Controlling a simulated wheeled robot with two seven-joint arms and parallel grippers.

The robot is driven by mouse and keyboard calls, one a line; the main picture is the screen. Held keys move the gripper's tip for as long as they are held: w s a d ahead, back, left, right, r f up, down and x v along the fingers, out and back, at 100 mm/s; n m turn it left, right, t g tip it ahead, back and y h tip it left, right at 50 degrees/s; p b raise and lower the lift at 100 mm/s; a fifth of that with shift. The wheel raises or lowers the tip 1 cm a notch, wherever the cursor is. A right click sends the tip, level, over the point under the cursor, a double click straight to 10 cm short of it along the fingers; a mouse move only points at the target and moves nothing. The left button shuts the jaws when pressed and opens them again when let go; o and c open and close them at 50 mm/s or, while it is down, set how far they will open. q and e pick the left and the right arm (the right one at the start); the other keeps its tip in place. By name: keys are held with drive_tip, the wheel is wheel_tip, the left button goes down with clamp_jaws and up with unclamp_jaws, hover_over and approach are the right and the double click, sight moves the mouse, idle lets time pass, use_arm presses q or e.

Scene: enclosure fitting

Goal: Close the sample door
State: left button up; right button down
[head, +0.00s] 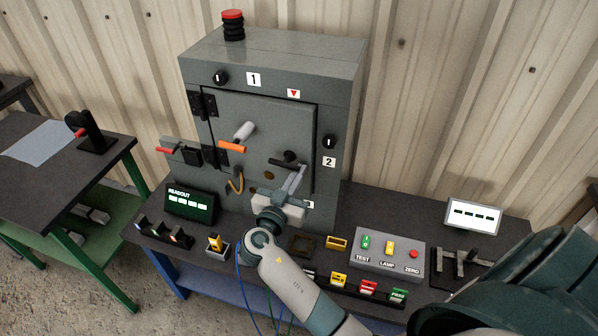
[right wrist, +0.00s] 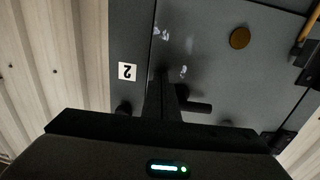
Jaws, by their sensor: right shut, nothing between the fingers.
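The sample door (head: 262,125) is the grey front panel of the grey enclosure (head: 270,60), with black hinges on its left side. It lies close to the frame; I cannot tell whether it is fully shut. A black lever handle (head: 288,160) sits near its right edge. My right gripper (head: 297,172) is shut and empty, in front of the door just below the handle. In the right wrist view the door (right wrist: 215,75) fills the upper right, and the dark fingers (right wrist: 164,95) point at it beside the handle (right wrist: 195,105). My left gripper is not in view.
A white-and-orange handle (head: 240,136) juts from the door's upper part. A readout box (head: 190,205), a yellow-topped switch (head: 216,243) and a button box (head: 388,252) stand on the bench around my right arm. A white display (head: 473,215) stands at right.

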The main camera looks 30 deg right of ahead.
drive_tip(key=d, duration=0.1)
drive_tip(key=w+t+b, duration=0.1)
drive_tip(key=d+n+y, duration=0.1)
drive_tip(key=shift+w+d+r+t+b, duration=0.3)
drive_tip(key=shift+w+d+b, duration=0.05)
